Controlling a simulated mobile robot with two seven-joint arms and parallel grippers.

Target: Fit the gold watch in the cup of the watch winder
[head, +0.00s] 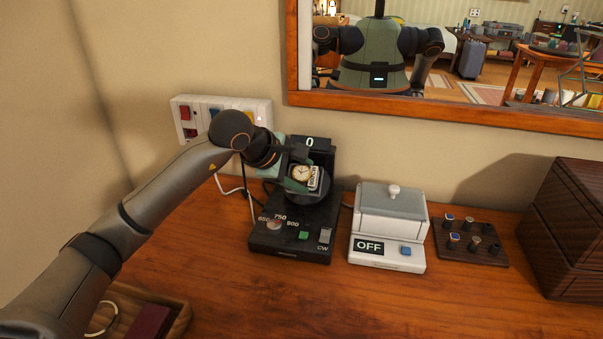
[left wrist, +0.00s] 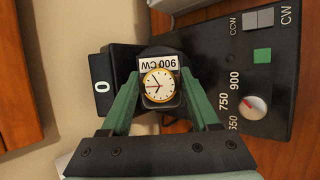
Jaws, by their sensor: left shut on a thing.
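The gold watch (head: 302,174), with a round cream dial and gold rim, sits at the cup of the black watch winder (head: 290,240). In the left wrist view the watch (left wrist: 159,86) lies between the green fingers, with a white "900 CW" label beside it. My left gripper (head: 297,180) is shut on the watch at the cup. The wrist view shows the gripper (left wrist: 160,92) from behind its fingers. The cup is mostly hidden by the watch and fingers, so I cannot tell how deep the watch sits. My right gripper is not in view.
The winder has a dial, a green button (head: 304,236) and a CW switch, and its display reads 0. A white box device (head: 390,215) marked OFF stands to the right, then a ring board (head: 490,258) and a dark wooden box (head: 568,230). A wooden tray (head: 178,318) lies at front left.

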